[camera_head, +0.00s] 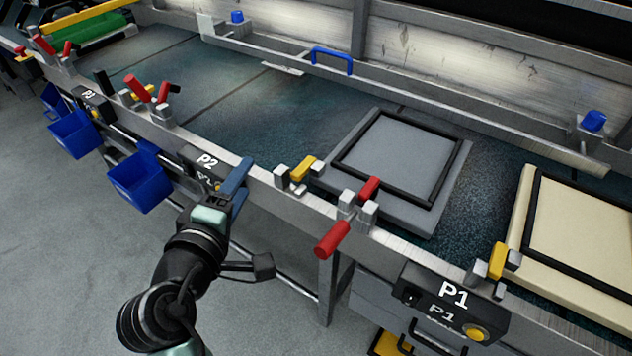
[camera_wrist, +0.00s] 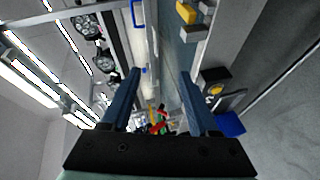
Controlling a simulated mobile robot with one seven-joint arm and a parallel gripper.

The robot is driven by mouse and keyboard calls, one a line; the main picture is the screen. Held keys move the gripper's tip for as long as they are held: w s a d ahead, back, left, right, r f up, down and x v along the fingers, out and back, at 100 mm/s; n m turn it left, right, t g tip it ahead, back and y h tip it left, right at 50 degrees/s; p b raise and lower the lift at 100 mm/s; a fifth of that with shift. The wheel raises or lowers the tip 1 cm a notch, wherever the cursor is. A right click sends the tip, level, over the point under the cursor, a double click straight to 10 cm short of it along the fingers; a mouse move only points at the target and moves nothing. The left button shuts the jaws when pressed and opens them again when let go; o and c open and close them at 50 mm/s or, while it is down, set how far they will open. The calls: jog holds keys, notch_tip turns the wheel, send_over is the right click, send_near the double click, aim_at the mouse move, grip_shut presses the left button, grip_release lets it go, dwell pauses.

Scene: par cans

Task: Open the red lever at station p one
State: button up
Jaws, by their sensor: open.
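The red lever (camera_head: 333,238) near the P1 sign (camera_head: 453,293) sits in a grey bracket on the bench's front rail. Its red handle sticks out over the front edge, and a second red part (camera_head: 369,188) shows behind the bracket. My gripper (camera_head: 240,175) is left of this lever, near the P2 sign (camera_head: 207,161), apart from it. In the wrist view my gripper (camera_wrist: 160,88) has its two blue fingers wide apart with nothing between them. The small red things (camera_wrist: 158,127) far off there are too small to tell apart.
A yellow clamp (camera_head: 302,169) stands on the rail between my gripper and the lever; another yellow clamp (camera_head: 497,261) is to its right. A grey panel (camera_head: 458,172) lies on the bench. Blue bins (camera_head: 140,182) hang at left. The floor in front is clear.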

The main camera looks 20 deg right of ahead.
jog(key=s+d+f+n+g+h+p, duration=0.2)
jog(key=s+f+n+g+h+p, duration=0.1)
jog(key=s+f+n+p, duration=0.25)
jog(key=n+h+p, duration=0.4)
jog(key=n+p, duration=0.1)
jog(key=n, duration=0.3)
send_near(348, 219)
jog(key=x, duration=0.6)
jog(key=shift+w+d+r+b, duration=0.1)
jog(key=shift+d+r+b, duration=0.05)
jog(key=shift+d+b, duration=0.2)
grip_shut()
dwell(0.3)
